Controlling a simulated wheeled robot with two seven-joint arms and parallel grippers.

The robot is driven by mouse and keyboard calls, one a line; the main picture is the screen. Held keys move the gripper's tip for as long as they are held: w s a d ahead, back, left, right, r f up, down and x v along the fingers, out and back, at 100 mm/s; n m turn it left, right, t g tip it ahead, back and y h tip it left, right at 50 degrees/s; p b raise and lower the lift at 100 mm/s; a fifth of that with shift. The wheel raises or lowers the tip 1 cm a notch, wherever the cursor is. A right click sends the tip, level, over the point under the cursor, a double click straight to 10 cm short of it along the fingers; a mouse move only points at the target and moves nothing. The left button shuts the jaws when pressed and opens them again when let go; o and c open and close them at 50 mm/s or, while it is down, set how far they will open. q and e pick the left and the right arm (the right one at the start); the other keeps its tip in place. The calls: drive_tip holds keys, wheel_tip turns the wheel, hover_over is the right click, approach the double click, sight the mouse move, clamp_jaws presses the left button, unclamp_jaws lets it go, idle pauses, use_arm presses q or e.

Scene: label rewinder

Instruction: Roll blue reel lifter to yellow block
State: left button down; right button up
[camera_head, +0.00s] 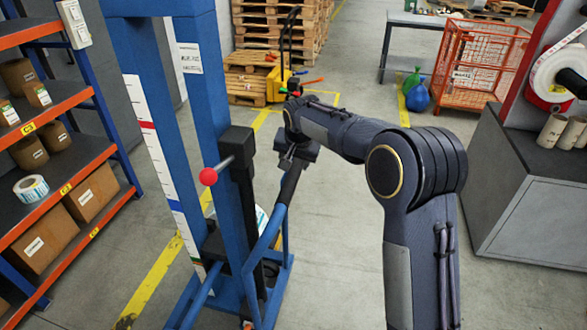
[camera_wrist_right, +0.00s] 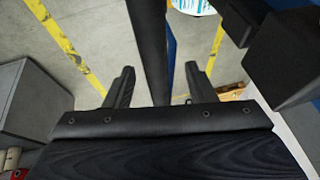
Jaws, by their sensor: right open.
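The blue reel lifter (camera_head: 208,110) stands upright at centre left in the head view, with a white scale strip and a red-knobbed lever. Its handle has a black bar (camera_head: 289,186), which also shows in the right wrist view (camera_wrist_right: 149,45). My right gripper (camera_head: 291,158) is at the upper end of this bar. In the right wrist view my right gripper (camera_wrist_right: 158,74) is open, with one finger on each side of the bar; I cannot tell whether they touch it. A yellow item (camera_head: 278,84) stands by the pallets; I cannot tell whether it is the yellow block. My left gripper is out of view.
An orange shelf rack (camera_head: 45,114) with boxes lines the left. A grey machine cabinet (camera_head: 535,210) stands at right. An orange mesh cage (camera_head: 478,60) and stacked pallets (camera_head: 275,35) are at the back.

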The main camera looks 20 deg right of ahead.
drive_tip(key=v, duration=0.2)
drive_tip(key=shift+s+r, duration=0.15)
drive_tip(key=shift+r, duration=0.2)
idle(0.4)
drive_tip(key=shift+s+d, duration=0.1)
drive_tip(key=shift+s, duration=0.05)
drive_tip(key=s+d+r+n+y, duration=0.1)
drive_tip(key=s+d+r, duration=0.15)
drive_tip(key=s, duration=0.65)
drive_tip(key=s+d+r+y, duration=0.2)
drive_tip(key=s+d, duration=0.2)
drive_tip(key=s, duration=0.5)
drive_tip(key=s+a+f+n, duration=0.1)
drive_tip(key=s+a+f, duration=0.1)
drive_tip(key=s, duration=0.9)
drive_tip(key=s+a+f+n+y, duration=0.1)
drive_tip(key=s+f, duration=0.3)
drive_tip(key=s, duration=0.7)
drive_tip(key=shift+a+f+n+t, duration=0.3)
drive_tip(key=shift+a+n, duration=0.3)
drive_tip(key=shift+n, duration=0.2)
